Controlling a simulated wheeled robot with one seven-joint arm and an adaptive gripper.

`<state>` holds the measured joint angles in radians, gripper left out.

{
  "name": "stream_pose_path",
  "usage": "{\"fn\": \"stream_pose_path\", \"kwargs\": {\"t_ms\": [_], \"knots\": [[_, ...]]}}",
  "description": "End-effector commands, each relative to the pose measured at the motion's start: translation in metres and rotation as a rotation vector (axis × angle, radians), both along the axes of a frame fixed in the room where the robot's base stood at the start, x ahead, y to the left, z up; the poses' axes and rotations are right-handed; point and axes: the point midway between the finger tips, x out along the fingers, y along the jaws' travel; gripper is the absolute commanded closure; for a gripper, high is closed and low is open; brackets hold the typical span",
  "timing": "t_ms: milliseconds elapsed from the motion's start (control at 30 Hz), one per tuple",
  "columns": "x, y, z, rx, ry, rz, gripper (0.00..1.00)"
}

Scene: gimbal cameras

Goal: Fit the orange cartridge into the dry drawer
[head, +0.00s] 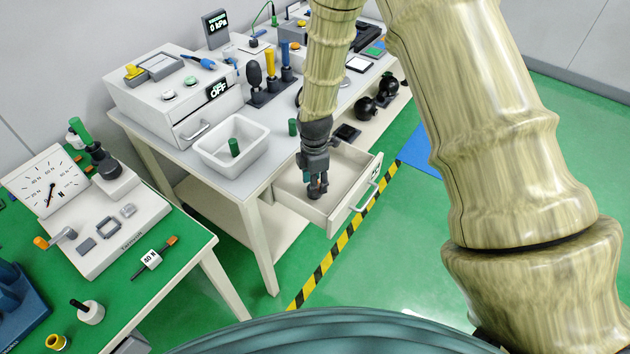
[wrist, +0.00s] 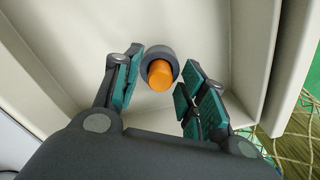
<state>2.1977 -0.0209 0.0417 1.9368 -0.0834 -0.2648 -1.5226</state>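The open drawer (head: 345,208) sticks out under the main table in the head view, with a small label and a handle on its front. My gripper (head: 317,192) points down inside it. In the wrist view the orange cartridge (wrist: 160,75) stands in or against a dark grey round collar (wrist: 158,53) on the pale drawer floor (wrist: 205,25). My gripper (wrist: 160,88) is open, with its teal-padded fingers on either side of the cartridge. A gap shows on both sides. The cartridge cannot be made out in the head view.
A white tray (head: 222,165) with a green cylinder (head: 235,147) stands on the table left of the drawer. Another green cylinder (head: 292,127) stands near the table edge.

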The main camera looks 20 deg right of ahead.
Motion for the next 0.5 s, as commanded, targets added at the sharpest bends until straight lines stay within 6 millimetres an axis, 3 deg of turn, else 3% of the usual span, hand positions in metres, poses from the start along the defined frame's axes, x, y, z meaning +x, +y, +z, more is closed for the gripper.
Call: {"fn": "stream_pose_path", "kwargs": {"t_ms": [267,500], "knots": [[0.001,0.0,0.007,0.0,-0.002,0.0,0.58],[0.001,0.0,0.036,0.001,-0.003,-0.001,0.58]]}}
